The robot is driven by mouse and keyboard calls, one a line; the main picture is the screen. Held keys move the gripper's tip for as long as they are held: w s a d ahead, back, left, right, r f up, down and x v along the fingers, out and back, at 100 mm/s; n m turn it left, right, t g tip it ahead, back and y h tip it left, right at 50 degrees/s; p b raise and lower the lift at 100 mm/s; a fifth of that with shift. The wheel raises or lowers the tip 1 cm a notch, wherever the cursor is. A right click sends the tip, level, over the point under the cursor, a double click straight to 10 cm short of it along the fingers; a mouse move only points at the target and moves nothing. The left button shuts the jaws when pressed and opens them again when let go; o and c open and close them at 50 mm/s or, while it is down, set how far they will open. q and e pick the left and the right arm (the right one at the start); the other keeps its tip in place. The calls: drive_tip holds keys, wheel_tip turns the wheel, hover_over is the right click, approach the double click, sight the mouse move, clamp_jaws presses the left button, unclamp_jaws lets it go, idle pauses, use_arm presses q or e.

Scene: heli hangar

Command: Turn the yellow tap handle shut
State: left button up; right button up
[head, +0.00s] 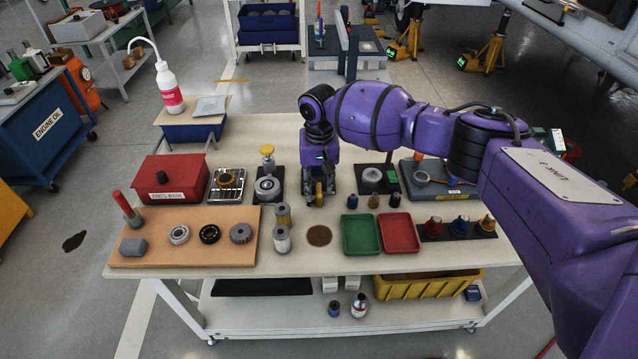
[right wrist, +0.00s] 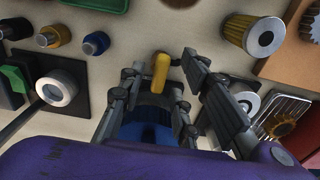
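The yellow tap handle (right wrist: 160,70) shows in the right wrist view as a short rounded yellow bar. It lies between the fingertips of my right gripper (right wrist: 161,76), with a gap on each side, so the fingers are open around it and not visibly clamped. A blue body (right wrist: 150,132) shows behind it, between the fingers. In the head view my right gripper (head: 318,194) points down at the middle of the workbench and hides most of the tap; a little yellow shows at the fingertips. My left gripper is not in view.
Filter cylinders (head: 282,238) stand left of the gripper, near a yellow-knobbed device (head: 267,152). A dark stain (head: 319,235) marks the bench before the gripper.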

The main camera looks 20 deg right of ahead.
drive_tip(key=c, duration=0.5)
clamp_jaws()
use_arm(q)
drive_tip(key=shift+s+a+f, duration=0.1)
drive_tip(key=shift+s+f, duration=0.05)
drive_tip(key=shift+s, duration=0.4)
